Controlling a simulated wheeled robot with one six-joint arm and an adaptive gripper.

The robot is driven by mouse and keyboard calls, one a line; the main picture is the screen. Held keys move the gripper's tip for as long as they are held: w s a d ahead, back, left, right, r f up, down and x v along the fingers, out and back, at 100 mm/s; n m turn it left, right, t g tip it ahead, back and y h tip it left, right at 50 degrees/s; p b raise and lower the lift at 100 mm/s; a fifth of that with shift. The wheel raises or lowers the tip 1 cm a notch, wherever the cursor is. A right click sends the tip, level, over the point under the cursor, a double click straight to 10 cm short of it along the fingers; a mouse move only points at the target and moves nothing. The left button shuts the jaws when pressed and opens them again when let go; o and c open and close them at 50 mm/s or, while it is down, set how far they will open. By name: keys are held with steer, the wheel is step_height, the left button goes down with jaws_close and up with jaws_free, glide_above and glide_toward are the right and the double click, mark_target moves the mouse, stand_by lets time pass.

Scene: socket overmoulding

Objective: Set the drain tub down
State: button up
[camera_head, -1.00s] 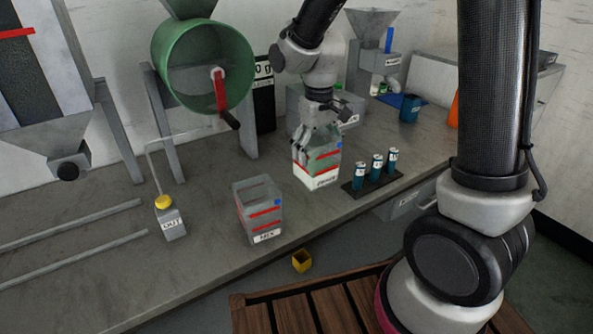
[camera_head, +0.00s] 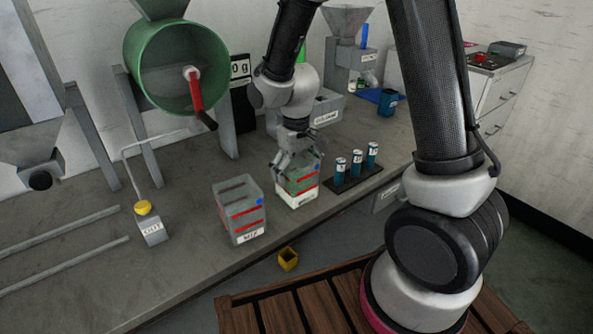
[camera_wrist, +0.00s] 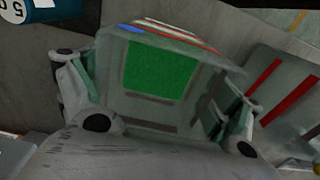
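The drain tub (camera_head: 297,201) is a clear box with red lines, a blue dot and a white lower band whose label is unreadable. It is upright at the grey bench, right of the tub labelled MIX (camera_head: 240,211). My gripper (camera_head: 294,163) is over it from above. In the wrist view the fingers of my gripper (camera_wrist: 160,100) lie along two opposite sides of the drain tub (camera_wrist: 190,48), with green material inside it. The grip looks closed on the walls. I cannot tell whether its base touches the bench.
A rack with blue-green vials (camera_head: 357,163) stands close on the right. A green drum with a red crank (camera_head: 195,92) is behind left. A bottle labelled OUT (camera_head: 151,226) stands left. Bare bench (camera_head: 190,265) lies front left.

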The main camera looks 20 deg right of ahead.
stand_by(0.3)
step_height(320, 180, up, 12)
steer(key=s+d+r+m+t, duration=0.1)
steer(key=s+d+r+t, duration=0.1)
steer(key=s+d+r, duration=0.3)
steer(key=s+d+r+m+t, duration=0.2)
steer(key=s+d+r, duration=0.4)
steer(key=s, duration=0.8)
steer(key=d, duration=0.3)
steer(key=shift+d+m, duration=0.3)
steer(key=shift+d, duration=0.1)
